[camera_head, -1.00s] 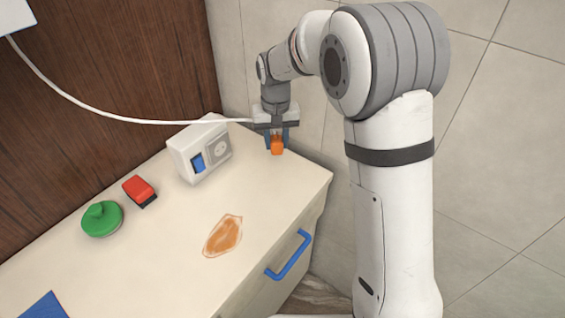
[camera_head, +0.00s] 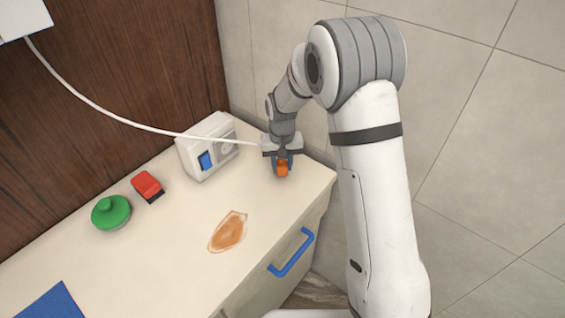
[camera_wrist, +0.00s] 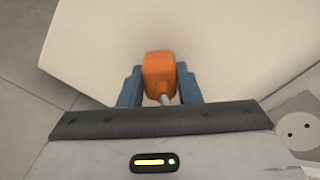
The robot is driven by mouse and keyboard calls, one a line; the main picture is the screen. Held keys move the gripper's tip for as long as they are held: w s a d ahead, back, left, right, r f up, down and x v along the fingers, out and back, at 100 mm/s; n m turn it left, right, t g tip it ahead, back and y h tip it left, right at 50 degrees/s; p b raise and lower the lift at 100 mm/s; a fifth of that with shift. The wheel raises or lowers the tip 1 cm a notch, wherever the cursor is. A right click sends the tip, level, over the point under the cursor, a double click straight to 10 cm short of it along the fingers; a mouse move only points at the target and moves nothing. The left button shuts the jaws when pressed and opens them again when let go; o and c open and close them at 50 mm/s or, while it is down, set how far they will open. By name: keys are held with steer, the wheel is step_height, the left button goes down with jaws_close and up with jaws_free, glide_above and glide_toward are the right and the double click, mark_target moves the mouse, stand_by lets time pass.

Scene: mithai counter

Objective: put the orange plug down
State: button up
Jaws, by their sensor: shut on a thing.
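The orange plug (camera_head: 282,169) is held between the blue fingers of my gripper (camera_head: 281,165), at the far right end of the counter. In the wrist view, the orange plug (camera_wrist: 159,74) sits between the two fingertips of my gripper (camera_wrist: 159,84), with a metal-coloured part pointing back toward the palm. A white cord (camera_head: 110,116) runs from the white box at top left to near my gripper. I cannot tell whether the plug touches the counter top (camera_head: 180,235).
A white socket box with a blue switch (camera_head: 207,148) stands just left of my gripper. A red-and-black object (camera_head: 147,186), a green round object (camera_head: 111,212), an orange-brown stain (camera_head: 229,231) and a blue mat (camera_head: 52,304) lie further along. The counter's right edge is close to my gripper.

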mark_target(282, 163)
steer(key=shift+f+b, duration=0.5)
steer(key=shift+f, duration=0.2)
steer(key=o, duration=1.1)
steer(key=shift+r, duration=0.1)
steer(key=shift+c, duration=0.2)
steer(key=shift+r+p, duration=0.45)
step_height(282, 163, up, 12)
steer(key=b, duration=0.1)
steer(key=s+d+r+t, duration=0.1)
steer(key=s+d+r, duration=0.6)
steer(key=s+d, duration=0.35)
steer(key=s+d+t, duration=0.1)
steer(key=s+d, duration=0.2)
steer(key=s, duration=0.5)
steer(key=s+d+m+t, duration=0.1)
steer(key=s+d, duration=0.2)
steer(key=s, duration=0.5)
steer(key=shift+f, duration=0.15)
steer(key=shift+w, duration=0.1)
